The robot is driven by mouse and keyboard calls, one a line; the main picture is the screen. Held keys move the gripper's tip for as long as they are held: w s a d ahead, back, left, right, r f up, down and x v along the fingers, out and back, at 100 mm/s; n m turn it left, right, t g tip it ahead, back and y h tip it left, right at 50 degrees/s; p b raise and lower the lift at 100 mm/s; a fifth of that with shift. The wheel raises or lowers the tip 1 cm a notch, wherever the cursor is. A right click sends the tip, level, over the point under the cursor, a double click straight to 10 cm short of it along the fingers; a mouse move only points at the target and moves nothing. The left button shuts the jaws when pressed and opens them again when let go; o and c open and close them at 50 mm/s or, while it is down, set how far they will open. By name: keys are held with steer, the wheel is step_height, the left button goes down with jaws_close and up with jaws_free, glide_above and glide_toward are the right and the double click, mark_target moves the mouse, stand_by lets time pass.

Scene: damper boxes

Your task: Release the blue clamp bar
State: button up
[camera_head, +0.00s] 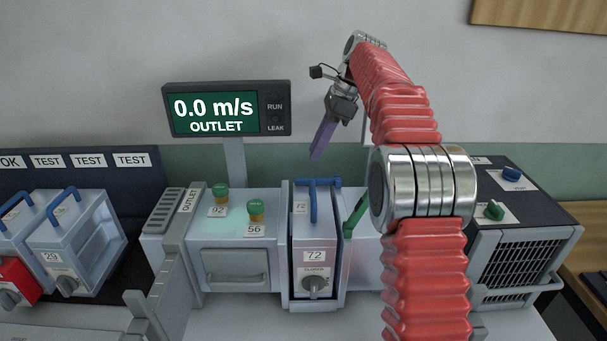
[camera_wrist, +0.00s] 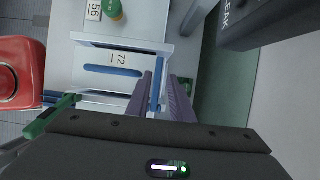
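The blue clamp bar (camera_head: 322,182) lies crosswise at the rear of the slot holding damper box 72 (camera_head: 314,258). In the wrist view the blue bar (camera_wrist: 156,84) shows in the gap between my gripper's two purple fingers. My gripper (camera_head: 317,156) is open and empty and points down, above the bar in the head view. The box's own blue handle (camera_head: 313,205) runs front to back on its top, beside the 72 label; it also shows in the wrist view (camera_wrist: 113,71).
A green lever (camera_head: 355,216) stands just right of the slot. Green knobs (camera_head: 220,192) sit on the unit to the left. The display (camera_head: 227,108) reads 0.0 m/s OUTLET and stands behind left. Spare boxes (camera_head: 78,240) stand at left; a vented unit (camera_head: 520,250) stands right.

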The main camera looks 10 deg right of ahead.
mark_target(301, 179)
steer(key=x, duration=0.9)
steer(key=shift+c, duration=0.6)
steer(key=shift+d, duration=0.1)
jaws_close()
steer(key=shift+r, duration=0.1)
